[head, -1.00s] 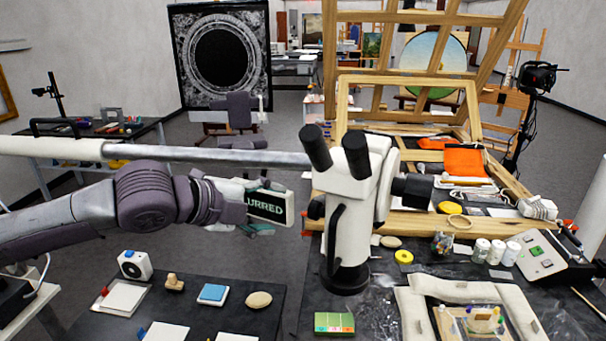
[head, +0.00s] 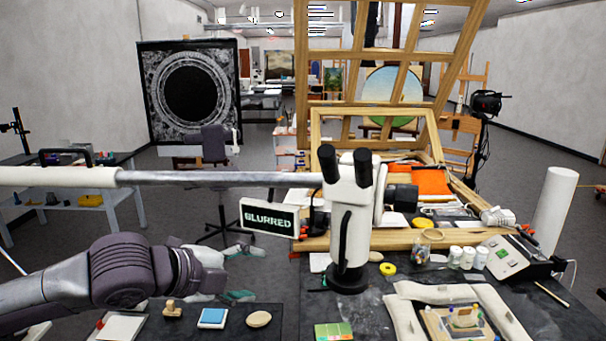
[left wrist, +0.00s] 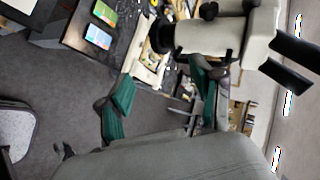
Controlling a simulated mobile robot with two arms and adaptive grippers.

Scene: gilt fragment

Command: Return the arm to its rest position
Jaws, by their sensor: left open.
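My left arm reaches in from the left in the head view, with my left gripper (head: 243,272) at its end. The gripper is open, with nothing between its fingers. It shows below and left of the small "BLURRED" screen (head: 268,218), left of the white microscope (head: 352,210). In the left wrist view, the green-padded fingers of the gripper (left wrist: 163,103) are spread apart with floor showing between them, and the microscope (left wrist: 215,35) appears beyond them. My right gripper is in neither view.
A dark table at the front holds a wooden stamp (head: 172,310), a blue-topped block (head: 212,318) and an oval tan piece (head: 259,319). The microscope's long horizontal boom (head: 215,178) crosses above my arm. Open floor lies behind the gripper.

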